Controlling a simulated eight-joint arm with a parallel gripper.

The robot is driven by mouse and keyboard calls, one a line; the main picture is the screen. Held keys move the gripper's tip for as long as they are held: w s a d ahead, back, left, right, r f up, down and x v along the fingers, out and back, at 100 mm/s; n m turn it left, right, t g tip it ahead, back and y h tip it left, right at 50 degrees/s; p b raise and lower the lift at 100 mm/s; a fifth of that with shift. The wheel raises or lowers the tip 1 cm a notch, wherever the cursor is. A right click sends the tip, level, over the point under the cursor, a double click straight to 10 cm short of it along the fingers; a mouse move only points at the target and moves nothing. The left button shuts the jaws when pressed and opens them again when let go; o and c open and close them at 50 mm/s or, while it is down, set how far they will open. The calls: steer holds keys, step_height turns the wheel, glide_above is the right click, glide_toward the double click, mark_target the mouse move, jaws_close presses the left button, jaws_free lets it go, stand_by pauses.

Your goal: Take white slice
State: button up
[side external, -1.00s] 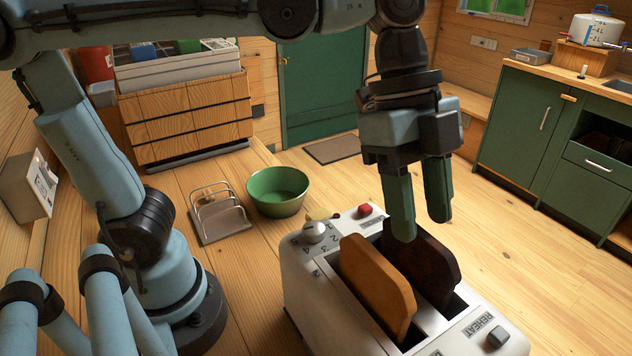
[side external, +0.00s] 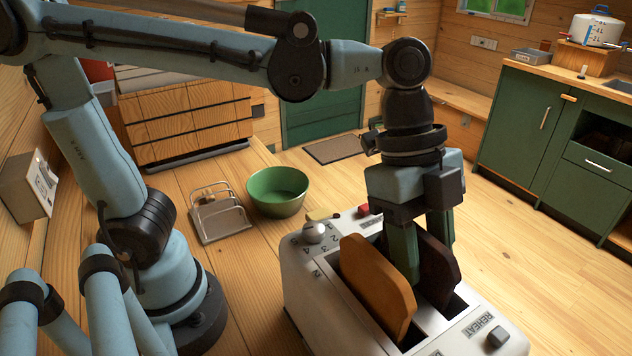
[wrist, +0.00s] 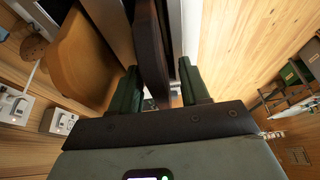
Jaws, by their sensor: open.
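The toaster (side external: 310,275) is white and holds two upright slices in its slots. The near slice (side external: 372,285) is golden brown; it also shows at left in the wrist view (wrist: 82,55). The far slice (side external: 438,270) is very dark brown; it also shows in the wrist view (wrist: 150,45). No white slice is visible. My gripper (side external: 425,258) points down over the far slot. Its green fingers are open, one on each side of the dark slice, as the wrist view (wrist: 160,88) shows. The near finger is between the two slices.
A green bowl (side external: 278,192) and a wire rack (side external: 219,217) stand on the wooden table left of the toaster. The golden slice is close beside my near finger. The toaster's knob (side external: 315,232) and buttons are on its top ends.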

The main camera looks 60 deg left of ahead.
steer(key=shift+f, duration=0.2)
stand_by(0.4)
steer(key=c, duration=0.8)
